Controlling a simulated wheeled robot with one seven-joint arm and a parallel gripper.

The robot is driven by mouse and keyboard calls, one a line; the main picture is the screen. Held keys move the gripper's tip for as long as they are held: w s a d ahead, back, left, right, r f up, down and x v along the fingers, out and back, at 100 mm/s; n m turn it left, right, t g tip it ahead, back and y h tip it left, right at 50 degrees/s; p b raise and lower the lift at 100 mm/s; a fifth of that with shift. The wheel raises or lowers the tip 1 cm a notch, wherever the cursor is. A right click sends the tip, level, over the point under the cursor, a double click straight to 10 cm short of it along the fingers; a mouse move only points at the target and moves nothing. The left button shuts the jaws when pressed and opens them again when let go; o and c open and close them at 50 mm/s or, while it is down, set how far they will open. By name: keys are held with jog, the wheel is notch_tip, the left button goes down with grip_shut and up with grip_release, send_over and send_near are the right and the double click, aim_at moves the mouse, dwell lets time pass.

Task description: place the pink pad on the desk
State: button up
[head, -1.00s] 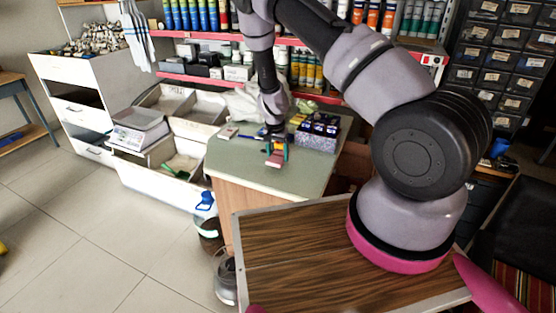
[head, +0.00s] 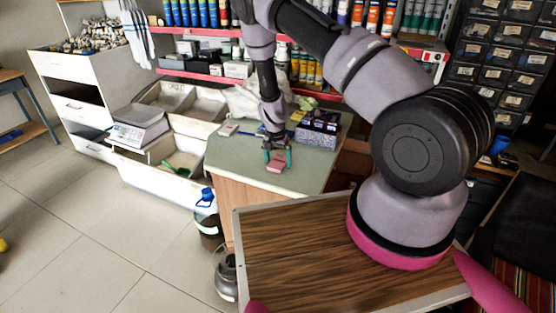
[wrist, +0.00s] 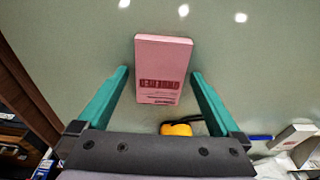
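The pink pad (head: 276,165) lies on the green-grey top of the desk (head: 232,160), close to its front edge. In the wrist view the pad (wrist: 162,68) shows dark print on its face and lies flat on the desk top. My gripper (head: 277,158) is just behind and above the pad. In the wrist view its teal fingers (wrist: 160,85) are spread wide, one on each side of the pad, with visible gaps between them and the pad. The gripper is open and empty.
A purple patterned box (head: 318,130) with small items stands at the desk's back right. A small box (head: 228,129) lies at the back left. A yellow object (wrist: 180,129) with a black part lies near the pad. The desk's left part is clear.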

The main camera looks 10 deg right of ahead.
notch_tip(320, 180, up, 12)
jog(key=s+a+r, duration=0.1)
notch_tip(320, 180, up, 17)
jog(key=t+y, duration=0.1)
jog(key=y, duration=0.2)
send_over(276, 165)
jog(key=s, duration=0.2)
jog(key=s+d+r+t+y, duration=0.15)
jog(key=s+r, duration=0.45)
jog(key=r, duration=0.6)
jog(key=s+d+r+n+t, duration=0.1)
jog(key=s+d+r, duration=0.1)
jog(key=s+r, duration=0.5)
jog(key=s+d+r+n+t+h, duration=0.1)
jog(key=s+d+r+n+t, duration=0.1)
jog(key=s+r, duration=0.5)
jog(key=s+d, duration=0.1)
jog(key=s, duration=0.5)
jog(key=shift+s+d, duration=0.15)
jog(key=shift+d, duration=0.15)
jog(key=shift+h, duration=0.25)
jog(key=shift+c, duration=0.3)
